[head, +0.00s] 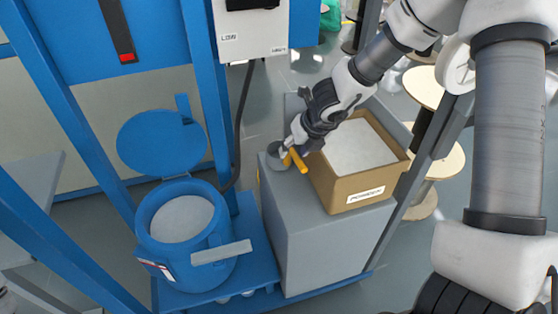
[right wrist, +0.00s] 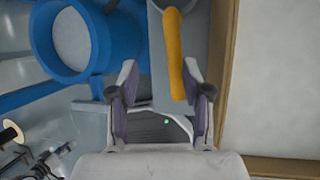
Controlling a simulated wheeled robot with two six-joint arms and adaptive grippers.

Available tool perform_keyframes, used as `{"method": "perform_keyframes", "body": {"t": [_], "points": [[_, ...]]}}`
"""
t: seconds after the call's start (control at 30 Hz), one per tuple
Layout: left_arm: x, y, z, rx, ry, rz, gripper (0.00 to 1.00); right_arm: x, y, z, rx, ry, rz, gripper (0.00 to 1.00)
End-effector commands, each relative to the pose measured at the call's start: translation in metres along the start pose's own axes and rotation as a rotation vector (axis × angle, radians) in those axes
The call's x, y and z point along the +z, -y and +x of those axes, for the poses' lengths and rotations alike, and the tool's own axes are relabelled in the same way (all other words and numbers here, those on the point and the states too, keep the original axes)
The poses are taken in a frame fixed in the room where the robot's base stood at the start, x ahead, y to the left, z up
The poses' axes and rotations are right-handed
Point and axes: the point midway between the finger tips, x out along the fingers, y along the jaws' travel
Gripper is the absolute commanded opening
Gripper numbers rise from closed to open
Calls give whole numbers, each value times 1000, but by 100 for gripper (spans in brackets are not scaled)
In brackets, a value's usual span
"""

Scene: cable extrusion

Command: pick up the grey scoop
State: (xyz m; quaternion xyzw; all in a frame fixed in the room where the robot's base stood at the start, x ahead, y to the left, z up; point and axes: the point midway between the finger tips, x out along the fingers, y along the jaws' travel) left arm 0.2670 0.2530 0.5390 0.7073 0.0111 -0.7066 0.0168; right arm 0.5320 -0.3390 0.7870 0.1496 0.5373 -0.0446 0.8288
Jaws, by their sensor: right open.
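The grey scoop (head: 277,157) lies on top of the grey cabinet beside the cardboard box, with its orange handle (head: 298,160) pointing toward the box. In the right wrist view the orange handle (right wrist: 174,50) runs down from the top, its lower end close to the right finger. My right gripper (head: 291,147) is over the scoop and partly hides it. In the right wrist view the gripper (right wrist: 160,68) is open, with the handle's near end at the level of its fingertips. The handle is not clamped. My left gripper is not in view.
The cardboard box (head: 336,187) of white powder stands right next to the scoop on the grey cabinet (head: 300,250). A blue hopper (head: 146,230) with its lid open and pale contents is to the left. Blue frame posts (head: 207,90) rise behind.

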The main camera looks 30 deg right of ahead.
Motion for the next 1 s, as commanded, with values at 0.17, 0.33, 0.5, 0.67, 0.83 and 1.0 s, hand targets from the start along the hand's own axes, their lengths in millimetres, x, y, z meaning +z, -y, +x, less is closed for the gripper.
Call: {"method": "perform_keyframes", "body": {"t": [0.17, 0.33, 0.5, 0.67, 0.83, 1.0], "points": [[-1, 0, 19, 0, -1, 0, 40, -1, 4, 32, -3, -2, -3, 49], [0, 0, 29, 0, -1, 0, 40, 0, 4, 53, -3, -1, -6, 49], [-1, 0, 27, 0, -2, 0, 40, 1, 3, 51, -2, -1, -6, 49], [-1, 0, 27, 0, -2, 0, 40, 1, 3, 51, -3, -1, -6, 0], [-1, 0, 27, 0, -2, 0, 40, 1, 3, 51, -2, -1, -7, 0], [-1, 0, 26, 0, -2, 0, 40, 1, 3, 51, -3, -1, -7, 0]]}}
